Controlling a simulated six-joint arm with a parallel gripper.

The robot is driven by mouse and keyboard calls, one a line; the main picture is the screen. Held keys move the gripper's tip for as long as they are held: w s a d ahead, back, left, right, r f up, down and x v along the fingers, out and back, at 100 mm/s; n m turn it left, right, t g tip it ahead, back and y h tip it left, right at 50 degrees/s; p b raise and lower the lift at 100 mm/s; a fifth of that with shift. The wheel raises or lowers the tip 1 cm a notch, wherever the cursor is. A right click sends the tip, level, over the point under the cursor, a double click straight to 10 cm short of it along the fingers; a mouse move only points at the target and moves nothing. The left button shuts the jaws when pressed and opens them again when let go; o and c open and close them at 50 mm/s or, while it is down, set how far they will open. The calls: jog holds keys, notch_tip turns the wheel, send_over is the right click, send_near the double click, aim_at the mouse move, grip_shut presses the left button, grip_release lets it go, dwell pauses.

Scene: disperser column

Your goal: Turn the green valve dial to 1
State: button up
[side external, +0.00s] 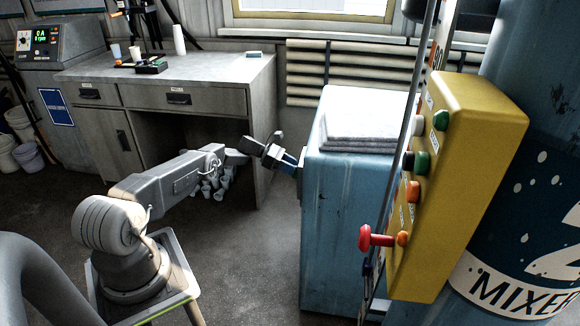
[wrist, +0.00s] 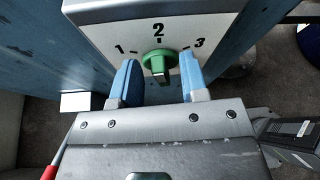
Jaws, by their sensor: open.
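The green valve dial (wrist: 158,64) sits on a pale panel (wrist: 110,10) marked 1, 2 and 3 in the wrist view. Its raised grip stands roughly upright in the picture, in line with the 2. My gripper (wrist: 159,66) is open, with one blue finger on each side of the dial. Gaps show between the fingers and the dial, and nothing is held. In the side view my gripper (side external: 287,161) is at the left face of the blue cabinet (side external: 345,235). The dial itself cannot be made out there.
Folded white cloths (side external: 368,118) lie on the blue cabinet. A yellow control box (side external: 450,180) with several buttons and a red knob (side external: 367,238) stands to the right, before a blue mixer tank (side external: 535,190). A grey desk (side external: 215,75) stands behind my arm.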

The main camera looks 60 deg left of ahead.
jog(key=v, duration=1.3)
jog(key=shift+s+a+r, duration=0.25)
jog(key=shift+c, duration=0.4)
